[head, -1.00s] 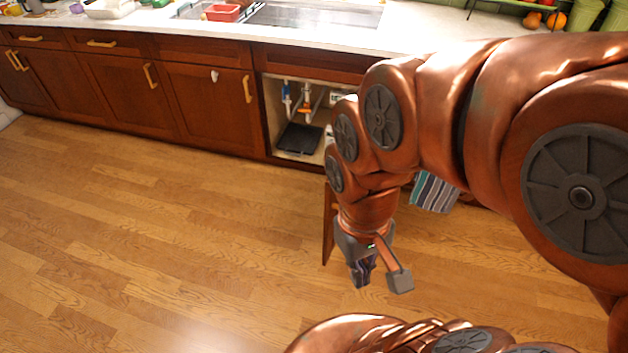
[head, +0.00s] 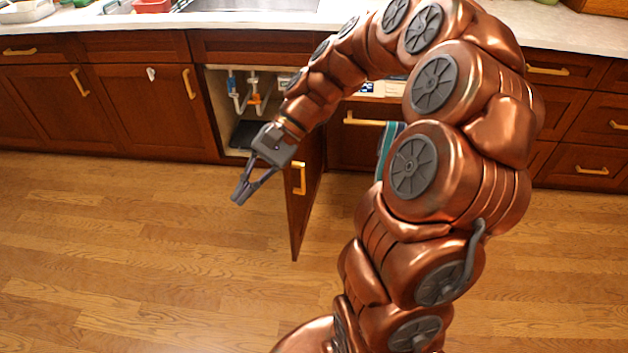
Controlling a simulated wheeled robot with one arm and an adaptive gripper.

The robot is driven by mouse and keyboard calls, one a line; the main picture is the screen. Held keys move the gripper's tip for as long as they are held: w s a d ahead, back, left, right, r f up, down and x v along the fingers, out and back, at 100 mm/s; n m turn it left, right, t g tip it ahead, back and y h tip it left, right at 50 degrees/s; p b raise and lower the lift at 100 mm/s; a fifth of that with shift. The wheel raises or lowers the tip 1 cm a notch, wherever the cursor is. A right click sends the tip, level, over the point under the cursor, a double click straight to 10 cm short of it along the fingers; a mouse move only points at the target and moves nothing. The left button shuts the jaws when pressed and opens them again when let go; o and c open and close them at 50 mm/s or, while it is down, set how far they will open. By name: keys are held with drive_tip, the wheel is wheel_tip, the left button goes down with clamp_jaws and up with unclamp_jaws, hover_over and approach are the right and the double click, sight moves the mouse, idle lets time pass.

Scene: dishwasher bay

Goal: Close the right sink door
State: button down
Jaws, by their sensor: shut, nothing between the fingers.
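The right sink door (head: 304,198) is a dark red wooden panel with a gold handle (head: 299,178). It stands swung out into the room, roughly at right angles to the cabinet front. The open sink cabinet (head: 212,100) shows to its left, with pipes (head: 252,92) and a dark mat inside. My gripper (head: 240,196) is shut and empty, to the left of the door on its inner side, in front of the opening. My wrist passes close to the door's upper part; I cannot tell if it touches.
The left sink door (head: 155,108) is closed. A striped towel (head: 387,148) hangs right of the open door, partly behind my arm. Closed drawers (head: 575,120) stand at the right. The wooden floor (head: 130,260) is clear at the left.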

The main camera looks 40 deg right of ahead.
drive_tip(key=w+d+f+m+t+y+b, duration=0.2)
drive_tip(key=w+d+f+m+t+b, duration=0.15)
drive_tip(key=w+d+f, duration=0.35)
drive_tip(key=w+d+f+m+t+y+b, duration=0.25)
drive_tip(key=d+f+m+t, duration=0.2)
drive_tip(key=d, duration=0.55)
drive_tip(key=s+d+f+m+t+h+b, duration=0.1)
drive_tip(key=d+f+m+t+h+b, duration=0.25)
drive_tip(key=d+f, duration=0.5)
drive_tip(key=s+d+f+m+t+b, duration=0.25)
drive_tip(key=d+f+m+t, duration=0.35)
drive_tip(key=d, duration=0.5)
drive_tip(key=w+a+g+b, duration=0.2)
drive_tip(key=w+a, duration=0.7)
drive_tip(key=w, duration=0.2)
drive_tip(key=shift+r+m+b, duration=0.35)
drive_tip(key=shift+r+b, duration=0.05)
drive_tip(key=shift+r, duration=0.05)
